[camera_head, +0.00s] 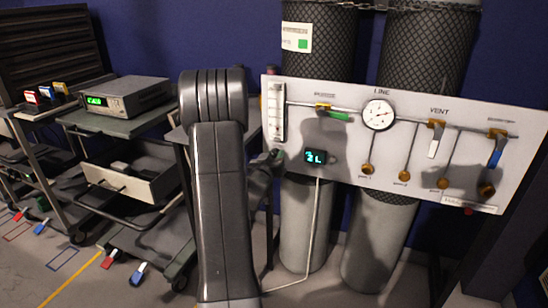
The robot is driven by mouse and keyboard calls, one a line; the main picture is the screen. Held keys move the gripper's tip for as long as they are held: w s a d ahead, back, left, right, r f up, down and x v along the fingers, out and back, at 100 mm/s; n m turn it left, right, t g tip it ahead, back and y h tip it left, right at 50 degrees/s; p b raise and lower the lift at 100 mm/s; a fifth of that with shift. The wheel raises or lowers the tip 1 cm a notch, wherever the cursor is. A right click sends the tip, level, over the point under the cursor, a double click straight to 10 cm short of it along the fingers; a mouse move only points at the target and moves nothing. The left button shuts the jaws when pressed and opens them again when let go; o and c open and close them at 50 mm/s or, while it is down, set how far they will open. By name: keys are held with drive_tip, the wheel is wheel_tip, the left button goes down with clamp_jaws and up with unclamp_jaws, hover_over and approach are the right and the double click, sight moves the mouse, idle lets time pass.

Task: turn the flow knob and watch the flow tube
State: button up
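The flow tube (277,112) is a clear upright gauge with scale marks at the left end of the white panel (345,170). My arm rises in front, left of the panel. My gripper (274,158) is dark and small, at the panel's lower left edge just below the tube. Its fingers are not clear, and I cannot tell whether it touches anything. I cannot make out the flow knob; the area below the tube is partly covered by my gripper. A small display (315,157) right of it glows cyan; its reading looks like "3 L". The float in the tube is too small to read.
The panel also carries a round gauge (378,114), a green-handled valve (335,115), a white lever (434,140) and a blue lever (496,152). Two chained cylinders (318,45) (428,45) stand behind. Carts (128,181) stand at left. A thin hose (313,220) hangs below the display.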

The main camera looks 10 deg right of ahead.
drive_tip(key=shift+c, duration=1.3)
drive_tip(key=shift+r, duration=0.1)
drive_tip(key=n+p, duration=0.4)
drive_tip(key=n, duration=0.1)
drive_tip(key=shift+r+n+g, duration=0.15)
drive_tip(key=shift+n+g, duration=0.15)
drive_tip(key=shift+n, duration=0.1)
drive_tip(key=n+p, duration=0.3)
drive_tip(key=n, duration=0.2)
drive_tip(key=shift+a+p, duration=0.1)
drive_tip(key=shift+p, duration=0.3)
drive_tip(key=shift+f, duration=0.2)
drive_tip(key=o, duration=1)
